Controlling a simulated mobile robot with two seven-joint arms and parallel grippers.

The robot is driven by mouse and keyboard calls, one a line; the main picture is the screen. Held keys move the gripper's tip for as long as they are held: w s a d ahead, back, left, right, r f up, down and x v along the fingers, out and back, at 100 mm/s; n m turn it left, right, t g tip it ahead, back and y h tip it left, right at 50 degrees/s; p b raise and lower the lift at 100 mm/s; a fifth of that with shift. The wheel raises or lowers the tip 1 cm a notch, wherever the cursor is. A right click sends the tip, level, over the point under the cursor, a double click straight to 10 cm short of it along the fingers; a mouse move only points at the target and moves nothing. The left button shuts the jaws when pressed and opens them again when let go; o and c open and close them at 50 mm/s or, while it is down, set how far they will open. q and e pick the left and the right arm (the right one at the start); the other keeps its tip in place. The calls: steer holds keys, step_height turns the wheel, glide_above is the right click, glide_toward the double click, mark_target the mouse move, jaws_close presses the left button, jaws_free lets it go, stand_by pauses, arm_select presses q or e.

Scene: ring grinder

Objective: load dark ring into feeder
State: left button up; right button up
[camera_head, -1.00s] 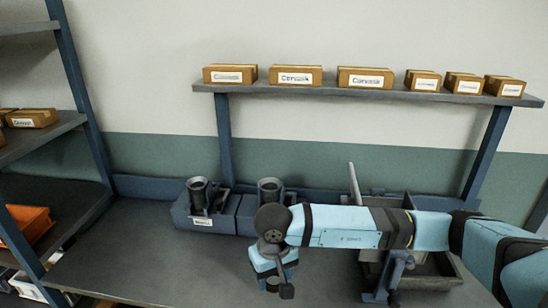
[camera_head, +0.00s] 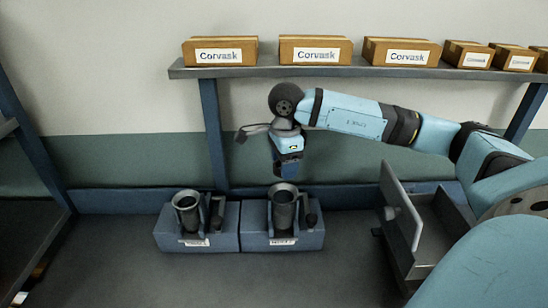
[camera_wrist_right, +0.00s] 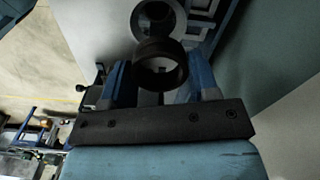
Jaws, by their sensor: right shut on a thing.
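A dark ring (camera_wrist_right: 160,65) is held between the blue fingers of my right gripper (camera_wrist_right: 158,82) in the right wrist view. In the head view the right gripper (camera_head: 287,172) points down just above the right-hand feeder tube (camera_head: 283,210); I cannot make out the ring there. The wrist view shows a round opening (camera_wrist_right: 157,15) beyond the ring, slightly offset from it. A second feeder (camera_head: 187,212) with a similar dark tube stands to the left. Both have a small label on the front. My left gripper is not in view.
A grey open bin with a tilted plate (camera_head: 402,205) stands right of the feeders, near my arm. A shelf (camera_head: 350,72) with several labelled cartons (camera_head: 316,49) runs above the arm. The table (camera_head: 215,275) in front of the feeders is clear.

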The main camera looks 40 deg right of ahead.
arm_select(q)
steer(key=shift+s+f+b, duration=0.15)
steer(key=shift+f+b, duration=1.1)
arm_select(e)
steer(key=shift+s+f, duration=0.2)
steer(key=shift+f, duration=2.45)
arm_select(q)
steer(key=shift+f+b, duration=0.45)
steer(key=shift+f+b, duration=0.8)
arm_select(e)
steer(key=shift+f, duration=0.8)
steer(key=o, duration=1.1)
